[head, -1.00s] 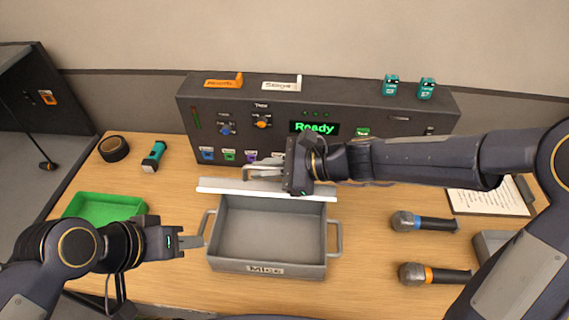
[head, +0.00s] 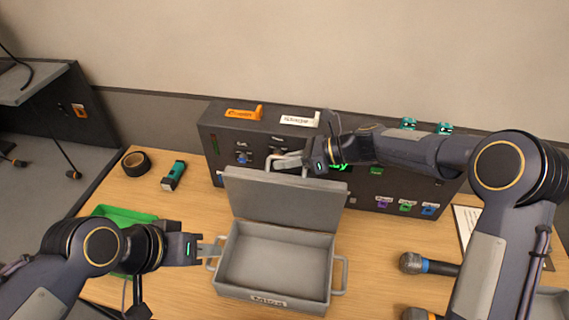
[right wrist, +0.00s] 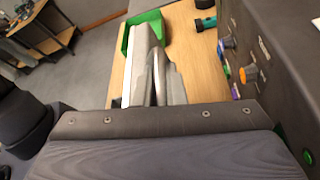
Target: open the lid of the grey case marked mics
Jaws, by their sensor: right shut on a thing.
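The grey case (head: 222,268) stands on the desk in the head view, with a marked label (head: 268,300) on its front and a handle at each side. Its inside looks empty. Its lid (head: 285,203) is raised at the back edge, with its broad inner face toward me. My right gripper (head: 290,162) is shut on the lid at its upper edge; in the right wrist view its fingers (right wrist: 160,80) are against the lid (right wrist: 140,60). My left gripper (head: 212,250) is at the case's left handle; I cannot tell whether its fingers are closed on it.
A dark control panel (head: 225,140) with knobs stands close behind the lid. A green tray (head: 125,214), black tape roll (head: 136,163) and teal torch (head: 174,176) are at left. Microphones (head: 430,264) lie at right, near a paper sheet (head: 466,222).

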